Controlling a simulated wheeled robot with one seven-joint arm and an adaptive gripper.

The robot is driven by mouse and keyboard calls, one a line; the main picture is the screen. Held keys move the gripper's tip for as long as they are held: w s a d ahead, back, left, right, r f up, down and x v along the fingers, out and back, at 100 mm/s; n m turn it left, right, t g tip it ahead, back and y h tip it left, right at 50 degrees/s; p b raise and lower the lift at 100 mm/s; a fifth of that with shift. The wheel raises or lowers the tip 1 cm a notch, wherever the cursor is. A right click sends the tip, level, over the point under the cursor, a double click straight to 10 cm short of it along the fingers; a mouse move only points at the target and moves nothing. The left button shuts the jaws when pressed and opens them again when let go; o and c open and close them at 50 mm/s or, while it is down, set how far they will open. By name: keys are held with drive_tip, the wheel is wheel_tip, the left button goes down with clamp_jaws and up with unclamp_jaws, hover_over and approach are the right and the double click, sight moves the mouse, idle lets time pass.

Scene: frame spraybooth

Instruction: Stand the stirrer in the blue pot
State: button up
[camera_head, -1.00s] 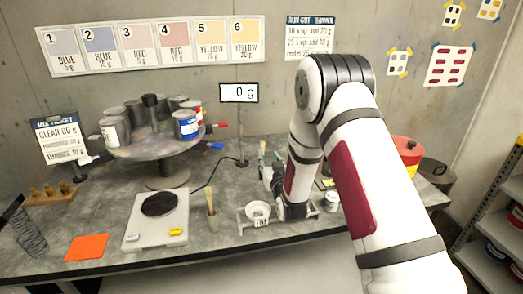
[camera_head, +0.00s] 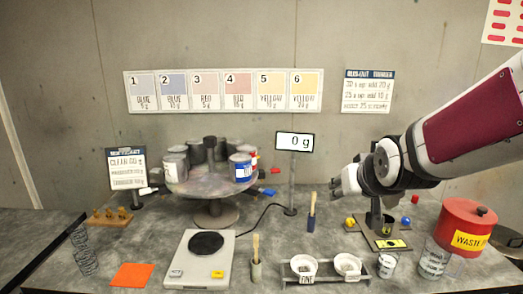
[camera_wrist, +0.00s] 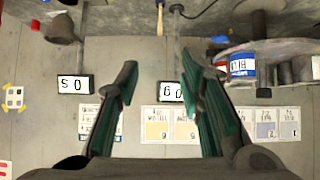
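A thin wooden stick (camera_head: 256,244) stands in a small grey-green holder (camera_head: 256,271) right of the scale. Another upright stick (camera_head: 312,203), wooden on top, has a narrow dark blue lower part (camera_head: 311,223); I cannot tell whether this is a pot or which stick is the stirrer. A wooden stick also shows in the wrist view (camera_wrist: 160,16). A blue-labelled can (camera_head: 241,168) sits on the round turntable, also in the wrist view (camera_wrist: 242,68). My gripper (camera_head: 338,187) is raised above the bench at the right, fingers apart and empty in the wrist view (camera_wrist: 158,78).
The turntable (camera_head: 213,190) carries several cans. A scale (camera_head: 200,262), an orange mat (camera_head: 132,275) and two white cups in a rack (camera_head: 325,279) stand at the front. A display (camera_head: 295,142) on a post stands behind. A red waste bin (camera_head: 466,228) is at the right.

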drive_tip(key=s+g, duration=0.5)
drive_tip(key=s, duration=2.1)
drive_tip(key=shift+s+r, duration=0.35)
drive_tip(key=shift+r, duration=0.05)
